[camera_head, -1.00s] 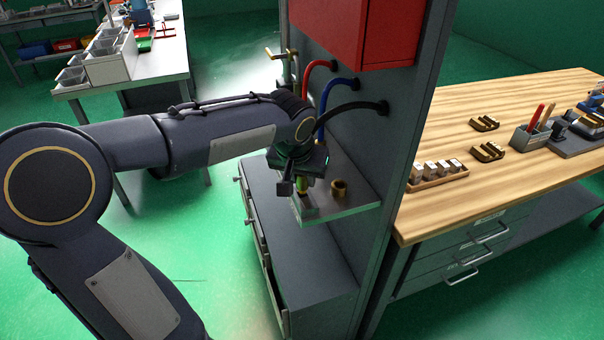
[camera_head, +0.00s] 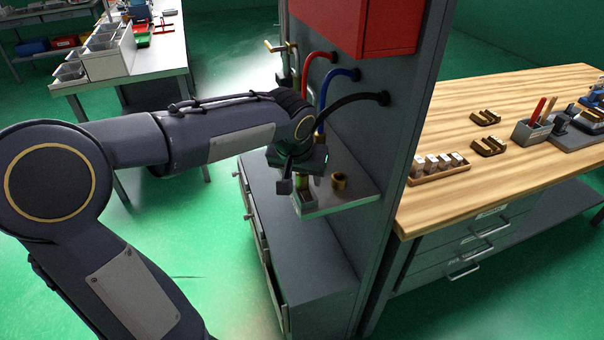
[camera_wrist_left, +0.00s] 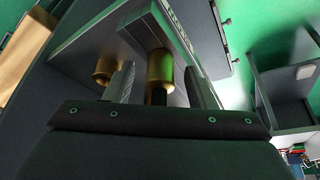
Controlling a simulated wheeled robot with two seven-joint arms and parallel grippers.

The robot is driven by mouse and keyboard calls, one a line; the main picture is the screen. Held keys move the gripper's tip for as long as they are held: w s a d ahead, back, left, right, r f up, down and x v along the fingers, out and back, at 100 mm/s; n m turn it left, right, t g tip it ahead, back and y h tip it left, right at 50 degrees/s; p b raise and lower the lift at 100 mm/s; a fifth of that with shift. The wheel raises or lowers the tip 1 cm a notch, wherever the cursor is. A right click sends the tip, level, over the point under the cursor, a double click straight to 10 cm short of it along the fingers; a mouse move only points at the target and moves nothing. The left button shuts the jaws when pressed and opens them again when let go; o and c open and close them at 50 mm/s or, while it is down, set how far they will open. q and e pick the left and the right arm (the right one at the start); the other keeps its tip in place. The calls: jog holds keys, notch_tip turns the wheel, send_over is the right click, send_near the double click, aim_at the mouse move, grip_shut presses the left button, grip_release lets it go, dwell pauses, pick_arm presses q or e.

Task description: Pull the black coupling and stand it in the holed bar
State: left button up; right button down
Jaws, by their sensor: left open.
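My left gripper (camera_head: 300,181) is open over the left end of the small shelf, pointing down. In the left wrist view its two fingers (camera_wrist_left: 164,88) stand on either side of a brass cylinder (camera_wrist_left: 160,70) with a darker stem; I cannot tell whether they touch it. The black hose (camera_head: 350,98) runs from the panel down behind my gripper, and its coupling end is hidden in the head view. A grey bar (camera_head: 305,205) with a pale front edge sits under my gripper; its holes are hidden. My right gripper is out of view.
A brass ring piece (camera_head: 339,182) stands on the shelf (camera_head: 345,198) right of my gripper. Red (camera_head: 309,68) and blue (camera_head: 325,92) hoses hang close behind my wrist. The upright panel (camera_head: 370,150) borders the shelf, and a wooden bench (camera_head: 450,120) lies beyond.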

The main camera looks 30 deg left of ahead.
pick_arm(q)
jog(key=a+v, duration=0.1)
jog(key=v, duration=0.7)
jog(key=s+d+f+h+p, duration=0.1)
jog(key=s+d+f+h, duration=0.1)
jog(key=s, duration=0.7)
jog(key=s+d+f+m+t+h+p, duration=0.1)
jog(key=s+d+f, duration=0.4)
jog(key=s, duration=0.5)
notch_tip(320, 180, down, 2)
jog(key=shift+d+f+h, duration=0.15)
jog(key=shift+d+h, duration=0.15)
jog(key=shift+h, duration=0.6)
jog(key=shift+s, duration=0.1)
